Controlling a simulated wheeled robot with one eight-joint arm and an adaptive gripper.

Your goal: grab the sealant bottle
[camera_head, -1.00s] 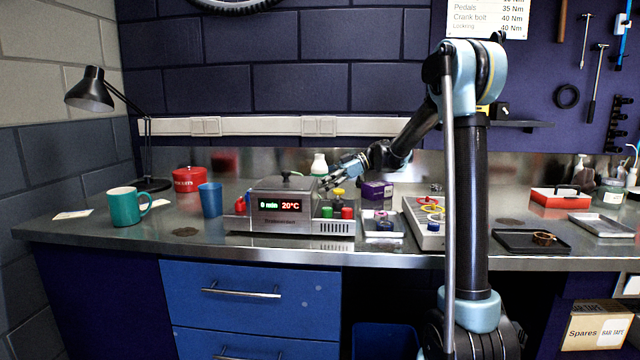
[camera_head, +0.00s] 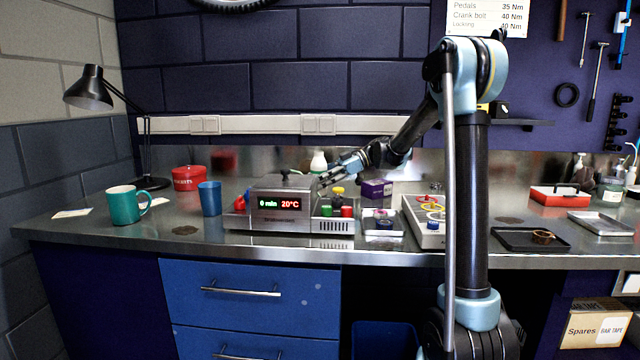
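A white bottle (camera_head: 318,161), which looks like the sealant bottle, stands at the back of the bench behind the grey device with the lit display. Only its upper part shows; the device and my gripper hide the rest. My gripper (camera_head: 324,182) reaches in from the right, with its fingertips low in front of the bottle and close to the device's right rear side. The fingers are small and seen from the side. I cannot tell whether they touch the bottle or how far apart they are.
The grey device (camera_head: 283,205) with coloured buttons stands just in front. A purple box (camera_head: 377,189) and a small tray (camera_head: 383,222) are to the right. A blue cup (camera_head: 210,198), red tin (camera_head: 189,178) and teal mug (camera_head: 124,204) stand left.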

